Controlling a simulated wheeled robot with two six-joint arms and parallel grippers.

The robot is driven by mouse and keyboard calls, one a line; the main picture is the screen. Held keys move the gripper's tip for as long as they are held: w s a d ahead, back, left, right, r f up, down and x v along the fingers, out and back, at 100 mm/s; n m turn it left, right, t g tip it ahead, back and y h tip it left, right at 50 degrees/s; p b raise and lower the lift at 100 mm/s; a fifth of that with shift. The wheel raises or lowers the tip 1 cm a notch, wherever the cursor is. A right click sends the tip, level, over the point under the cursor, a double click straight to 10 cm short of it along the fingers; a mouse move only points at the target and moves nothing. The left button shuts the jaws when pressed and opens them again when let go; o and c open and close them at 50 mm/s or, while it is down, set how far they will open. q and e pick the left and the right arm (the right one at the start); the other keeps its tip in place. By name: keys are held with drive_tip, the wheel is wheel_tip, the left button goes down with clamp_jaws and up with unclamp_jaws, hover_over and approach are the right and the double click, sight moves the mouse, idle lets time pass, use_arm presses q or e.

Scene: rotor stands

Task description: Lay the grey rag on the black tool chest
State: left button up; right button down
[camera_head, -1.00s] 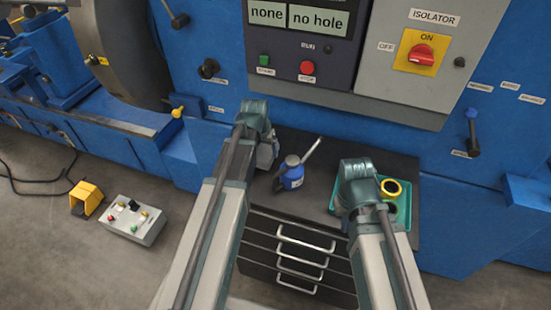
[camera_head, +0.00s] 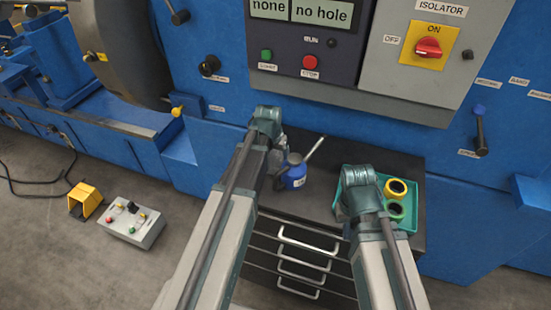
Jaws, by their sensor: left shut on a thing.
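The black tool chest (camera_head: 325,155) stands in front of the blue machine, its dark top partly covered by my arms. My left gripper (camera_head: 279,172) is over the left part of the top, right beside a blue oil can (camera_head: 293,176). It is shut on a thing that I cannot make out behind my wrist. The can stands upright with its thin spout pointing up to the right. My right gripper (camera_head: 362,215) is above the left side of a green tray; its fingers are hidden under my wrist. I cannot make out the grey rag.
The chest's drawers have metal handles (camera_head: 308,241). A control box (camera_head: 132,224) and a yellow pedal (camera_head: 85,201) lie on the floor at left.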

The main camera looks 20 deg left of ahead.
use_arm(q)
drive_tip(key=shift+f, duration=0.1)
drive_tip(key=o, duration=1.2)
drive_tip(key=p+v, duration=1.2)
drive_tip(key=s+d+m+g, duration=0.1)
drive_tip(key=s+d, duration=0.4)
drive_tip(key=s, duration=0.1)
drive_tip(key=s+d+m+g+y, duration=0.1)
drive_tip(key=s+d, duration=0.4)
drive_tip(key=s+d+m+g, duration=0.1)
drive_tip(key=s+d, duration=0.4)
drive_tip(key=s, duration=0.1)
drive_tip(key=shift+s+d+f, duration=0.15)
drive_tip(key=shift+s+d, duration=0.2)
drive_tip(key=shift+d, duration=0.05)
